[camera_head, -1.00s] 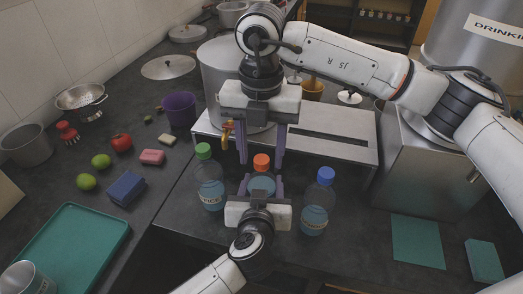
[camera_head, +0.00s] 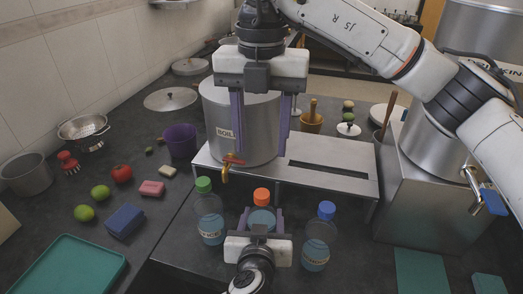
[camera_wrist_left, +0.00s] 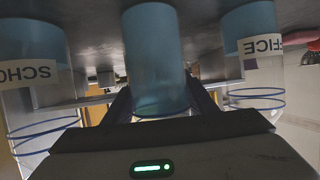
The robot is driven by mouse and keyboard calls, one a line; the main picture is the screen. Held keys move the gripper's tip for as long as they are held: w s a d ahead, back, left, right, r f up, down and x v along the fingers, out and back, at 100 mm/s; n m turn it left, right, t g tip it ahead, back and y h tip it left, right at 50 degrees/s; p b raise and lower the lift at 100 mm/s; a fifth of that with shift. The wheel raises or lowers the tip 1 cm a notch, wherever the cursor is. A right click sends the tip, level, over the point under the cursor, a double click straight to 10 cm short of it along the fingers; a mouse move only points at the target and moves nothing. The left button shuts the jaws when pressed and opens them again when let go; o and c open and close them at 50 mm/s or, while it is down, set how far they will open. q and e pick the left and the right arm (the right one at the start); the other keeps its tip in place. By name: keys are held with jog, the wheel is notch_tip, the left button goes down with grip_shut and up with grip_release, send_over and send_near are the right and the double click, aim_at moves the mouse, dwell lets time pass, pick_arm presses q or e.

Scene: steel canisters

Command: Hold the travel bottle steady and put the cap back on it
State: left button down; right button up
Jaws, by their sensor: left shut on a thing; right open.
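The travel bottle, clear with blue liquid, stands upright in the middle (camera_head: 262,216) between two similar bottles. The orange cap (camera_head: 262,196) sits on its top; I cannot tell how tightly. My left gripper (camera_head: 262,220) is shut on this bottle from the front; its body also shows between the fingers in the left wrist view (camera_wrist_left: 155,60). My right gripper (camera_head: 262,152) is open and empty, pointing down above and behind the orange cap, clear of it.
A green-capped bottle (camera_head: 208,215) stands close on the left and a blue-capped bottle (camera_head: 319,238) on the right. Behind are a steel boiler pot (camera_head: 240,115) with a tap and a metal stand (camera_head: 330,172). A sponge (camera_head: 125,221) and fruit lie left.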

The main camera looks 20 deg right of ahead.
pick_arm(q)
jog(key=c, duration=0.7)
grip_release()
jog(key=v, duration=1)
jog(key=shift+r, duration=0.1)
jog(key=shift+s, duration=0.1)
